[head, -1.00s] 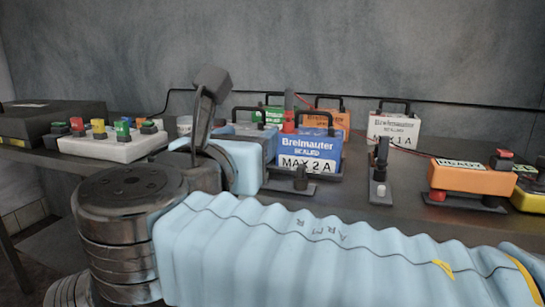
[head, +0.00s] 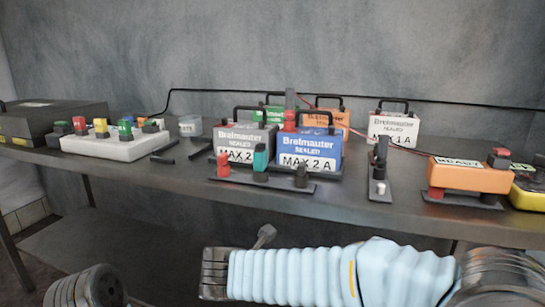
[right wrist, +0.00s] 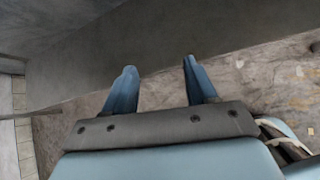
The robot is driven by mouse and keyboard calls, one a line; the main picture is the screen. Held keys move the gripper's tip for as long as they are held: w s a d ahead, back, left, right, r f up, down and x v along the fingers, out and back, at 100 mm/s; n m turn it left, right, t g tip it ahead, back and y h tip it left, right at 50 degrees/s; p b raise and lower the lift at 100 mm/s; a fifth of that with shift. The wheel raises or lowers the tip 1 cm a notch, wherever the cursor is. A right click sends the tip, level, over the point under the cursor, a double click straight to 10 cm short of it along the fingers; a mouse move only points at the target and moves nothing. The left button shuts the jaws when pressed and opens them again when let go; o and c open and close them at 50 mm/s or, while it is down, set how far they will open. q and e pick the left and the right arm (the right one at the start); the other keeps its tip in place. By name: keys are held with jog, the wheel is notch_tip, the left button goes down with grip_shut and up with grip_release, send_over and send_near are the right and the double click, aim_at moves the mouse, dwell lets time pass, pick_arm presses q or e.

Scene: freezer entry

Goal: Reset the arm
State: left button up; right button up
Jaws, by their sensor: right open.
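My right arm, in a light blue ribbed sleeve (head: 310,275), lies low across the bottom of the head view, below the front edge of the shelf. Its right gripper (right wrist: 158,66) shows in the right wrist view with two blue fingers spread apart and nothing between them. The fingers point towards a grey surface and a worn brown floor (right wrist: 250,85). The right gripper's fingers cannot be made out in the head view. My left gripper is not in view.
A dark shelf (head: 110,176) carries a grey battery box (head: 243,142), a blue one (head: 318,147), an orange block (head: 470,176) and a white block with coloured buttons (head: 110,143). A thin red wire runs behind them. The shelf's front edge lies above my arm.

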jog(key=s+d+f+m+g+y, duration=0.1)
jog(key=s+d+f+m+g, duration=0.2)
jog(key=f, duration=0.7)
jog(key=s+d+f+m+g+y, duration=0.1)
jog(key=s+d+f+m+g, duration=0.15)
jog(key=f+m, duration=0.5)
jog(key=s+d+f+m+g+y, duration=0.2)
jog(key=s+f+m+g, duration=0.15)
jog(key=f, duration=0.75)
jog(key=s+d+f+m, duration=0.4)
jog(key=s+f+m, duration=0.1)
jog(key=m, duration=0.4)
jog(key=s+d+f+m+y, duration=0.1)
jog(key=s+d+f+m, duration=0.3)
jog(key=f+m, duration=0.3)
jog(key=shift+s+m, duration=0.8)
jog(key=shift+m, duration=0.4)
